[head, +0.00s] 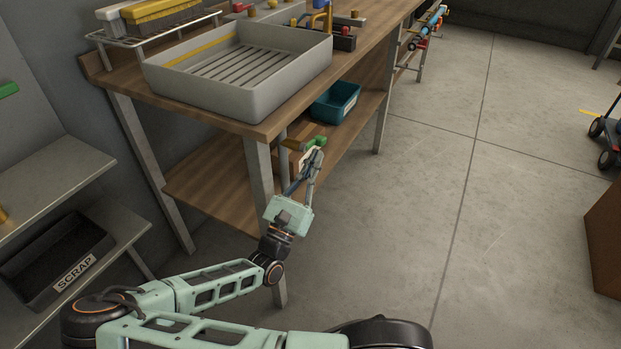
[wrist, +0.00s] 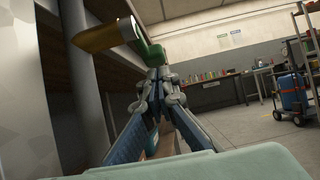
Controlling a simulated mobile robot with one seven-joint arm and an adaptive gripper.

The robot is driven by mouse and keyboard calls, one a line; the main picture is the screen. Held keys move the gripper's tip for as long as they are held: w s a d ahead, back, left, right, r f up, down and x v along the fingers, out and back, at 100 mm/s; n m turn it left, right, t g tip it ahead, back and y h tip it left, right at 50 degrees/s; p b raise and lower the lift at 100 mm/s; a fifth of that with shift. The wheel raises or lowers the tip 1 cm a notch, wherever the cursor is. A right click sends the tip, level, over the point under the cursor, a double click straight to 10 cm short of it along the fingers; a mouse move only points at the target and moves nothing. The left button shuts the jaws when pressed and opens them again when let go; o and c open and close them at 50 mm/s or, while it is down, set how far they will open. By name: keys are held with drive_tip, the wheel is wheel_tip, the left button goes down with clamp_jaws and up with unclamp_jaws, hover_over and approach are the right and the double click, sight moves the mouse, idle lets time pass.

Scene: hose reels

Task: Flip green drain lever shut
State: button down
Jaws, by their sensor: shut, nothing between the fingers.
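The green drain lever (head: 317,142) is under the front edge of the workbench, below the grey sink tray, next to a brass valve body (head: 293,144). In the wrist view the green lever (wrist: 150,52) sticks out from the end of the brass body (wrist: 104,37), just past my fingertips. My gripper (head: 316,156) is shut and empty, right below the lever in the head view. In the wrist view the shut fingertips (wrist: 160,76) overlap the lever's lower end. I cannot tell whether they touch it.
The grey tray (head: 290,85) sits on the wooden bench, whose metal leg (head: 259,175) stands beside my arm. A teal bin (head: 318,109) is on the lower shelf behind the lever. A SCRAP bin (head: 40,262) is at left. The floor at right is largely clear.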

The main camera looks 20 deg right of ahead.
drive_tip(key=shift+r, duration=0.3)
drive_tip(key=shift+d+r, duration=0.1)
drive_tip(key=d+r+p, duration=0.1)
drive_tip(key=p, duration=0.3)
drive_tip(key=shift+w+t+h, duration=0.4)
